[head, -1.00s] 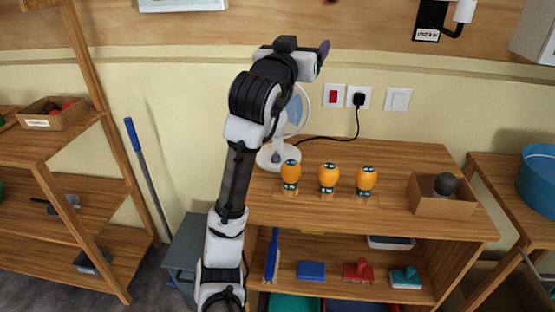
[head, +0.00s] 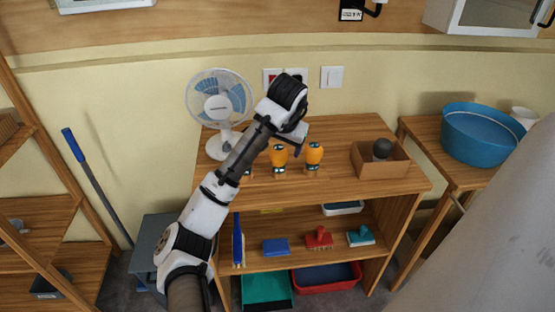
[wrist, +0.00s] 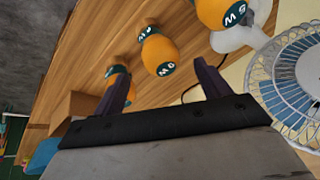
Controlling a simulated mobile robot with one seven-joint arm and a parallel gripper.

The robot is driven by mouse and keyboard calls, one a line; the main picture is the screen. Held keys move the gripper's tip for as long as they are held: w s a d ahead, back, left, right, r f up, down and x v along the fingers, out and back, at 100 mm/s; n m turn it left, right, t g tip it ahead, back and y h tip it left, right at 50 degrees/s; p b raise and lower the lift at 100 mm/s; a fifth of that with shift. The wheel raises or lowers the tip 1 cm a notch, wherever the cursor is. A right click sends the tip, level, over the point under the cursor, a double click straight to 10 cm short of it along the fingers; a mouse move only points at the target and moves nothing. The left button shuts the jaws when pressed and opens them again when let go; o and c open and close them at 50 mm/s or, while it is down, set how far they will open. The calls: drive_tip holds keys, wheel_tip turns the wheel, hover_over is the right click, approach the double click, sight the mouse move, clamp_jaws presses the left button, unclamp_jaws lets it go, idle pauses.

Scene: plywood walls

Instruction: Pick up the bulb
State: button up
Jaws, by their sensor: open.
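Several orange bulb-shaped things with dark green ends and white marks stand in a row on the wooden table. In the head view the right one (head: 314,153) and the middle one (head: 278,155) show clearly; the left one is mostly hidden by my arm. The wrist view shows one at the top (wrist: 218,12), one in the middle (wrist: 158,52) and one beside the left finger (wrist: 118,75), partly covered by it. My gripper (wrist: 165,78) is open with nothing held. In the head view it is over the row, its fingers largely hidden.
A white fan (head: 218,105) stands at the table's back left. A cardboard box (head: 380,168) holding a dark ball (head: 382,149) is at the right. A blue tub (head: 482,135) sits on the right table. Brushes and trays fill the shelves below.

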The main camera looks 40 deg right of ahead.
sight(279, 150)
drive_tip(key=shift+p+x, duration=0.95)
drive_tip(key=shift+x, duration=2.3)
drive_tip(key=shift+a, duration=0.15)
drive_tip(key=c, duration=1.1)
drive_tip(key=shift+r, duration=0.1)
